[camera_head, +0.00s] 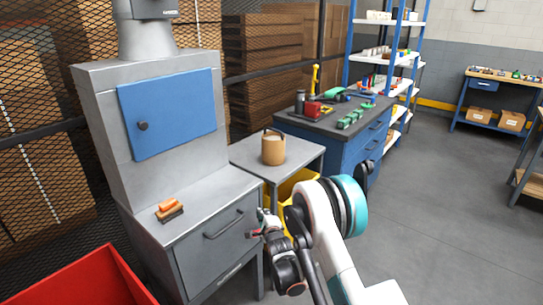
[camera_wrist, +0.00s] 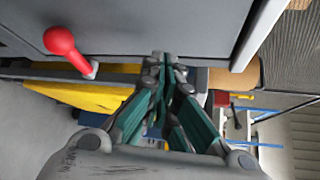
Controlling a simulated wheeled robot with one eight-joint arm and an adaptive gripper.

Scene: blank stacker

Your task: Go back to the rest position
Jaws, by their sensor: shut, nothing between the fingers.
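My gripper (camera_head: 262,224) is in front of the grey machine cabinet (camera_head: 195,215), near the right end of its drawer handle. In the wrist view my gripper (camera_wrist: 165,60) has its fingertips together with nothing between them. I cannot tell whether the fingertips touch the grey surface behind them. My white and teal arm reaches up from the bottom right of the head view and is bent.
The cabinet has a blue door (camera_head: 168,113) and an orange brush (camera_head: 169,210) on its ledge. A side table (camera_head: 300,152) holds a tan bucket (camera_head: 273,148). A red bin (camera_head: 85,283) stands front left. A red-knobbed lever (camera_wrist: 62,42) shows close by. Floor at right is clear.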

